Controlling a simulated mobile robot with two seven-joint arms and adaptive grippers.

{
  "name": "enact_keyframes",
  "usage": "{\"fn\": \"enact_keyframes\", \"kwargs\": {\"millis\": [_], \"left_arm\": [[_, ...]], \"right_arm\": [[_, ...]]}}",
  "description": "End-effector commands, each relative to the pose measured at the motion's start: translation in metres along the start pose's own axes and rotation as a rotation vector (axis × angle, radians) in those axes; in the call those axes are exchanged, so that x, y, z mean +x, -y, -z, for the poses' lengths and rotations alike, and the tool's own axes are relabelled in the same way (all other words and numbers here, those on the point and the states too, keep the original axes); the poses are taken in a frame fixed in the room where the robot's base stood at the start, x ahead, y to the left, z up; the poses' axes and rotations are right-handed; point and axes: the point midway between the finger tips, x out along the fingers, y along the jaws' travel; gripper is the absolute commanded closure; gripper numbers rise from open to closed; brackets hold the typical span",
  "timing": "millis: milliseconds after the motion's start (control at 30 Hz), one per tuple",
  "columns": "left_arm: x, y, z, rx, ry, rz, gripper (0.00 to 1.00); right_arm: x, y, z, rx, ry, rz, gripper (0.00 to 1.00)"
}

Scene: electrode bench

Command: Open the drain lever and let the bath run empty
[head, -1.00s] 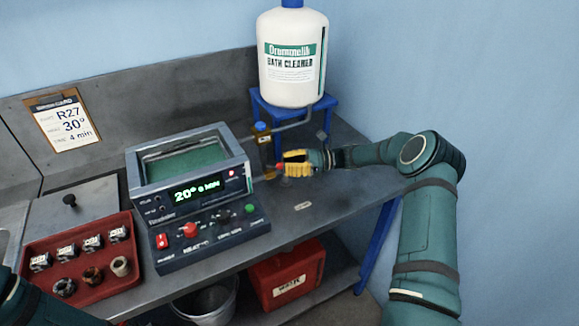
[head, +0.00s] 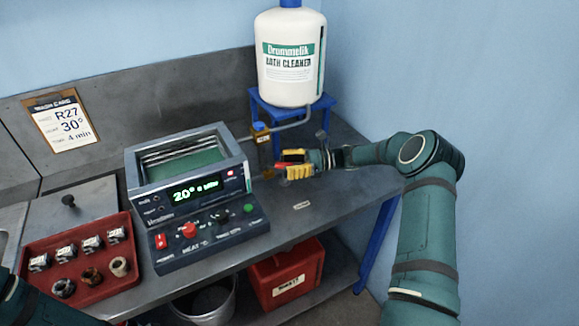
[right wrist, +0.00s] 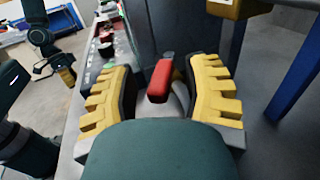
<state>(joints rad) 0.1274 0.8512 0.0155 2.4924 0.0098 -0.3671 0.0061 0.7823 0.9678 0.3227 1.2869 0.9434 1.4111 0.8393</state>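The bath (head: 245,165) is a grey metal tank on the bench with green liquid inside; bare inner wall shows above the liquid. My right gripper (head: 296,164) is at the right side of the bath, low over the bench. Its fingers are open, one on each side of the red handle, with gaps visible. The drain's lower parts are hidden behind the gripper.
A white cleaner drum (head: 291,70) stands on a blue stand (head: 325,106) behind my right gripper, with a pipe and a small amber dispenser (head: 261,132) close by. A red tray (head: 95,277) with small parts is at the left. A red canister (head: 287,278) and bucket (head: 207,303) are below.

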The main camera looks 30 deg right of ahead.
Motion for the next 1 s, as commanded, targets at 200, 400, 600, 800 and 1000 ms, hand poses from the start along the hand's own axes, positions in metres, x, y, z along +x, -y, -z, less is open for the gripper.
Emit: {"fn": "enact_keyframes", "kwargs": {"millis": [200,400,600,800,1000], "left_arm": [[0.000,0.000,0.000,0.000,0.000,0.000,0.46],[0.000,0.000,0.000,0.000,0.000,0.000,0.46],[0.000,0.000,0.000,0.000,0.000,0.000,0.46],[0.000,0.000,0.000,0.000,0.000,0.000,0.46],[0.000,0.000,0.000,0.000,0.000,0.000,0.46]], "right_arm": [[-0.001,0.000,-0.001,-0.002,0.001,0.001,0.52],[-0.021,-0.002,-0.001,-0.002,0.000,0.010,0.52],[-0.063,-0.008,-0.001,-0.002,0.000,0.027,0.52],[-0.100,-0.013,0.000,-0.001,0.000,0.037,0.52],[-0.121,-0.017,0.000,-0.001,0.000,0.043,0.52]]}}
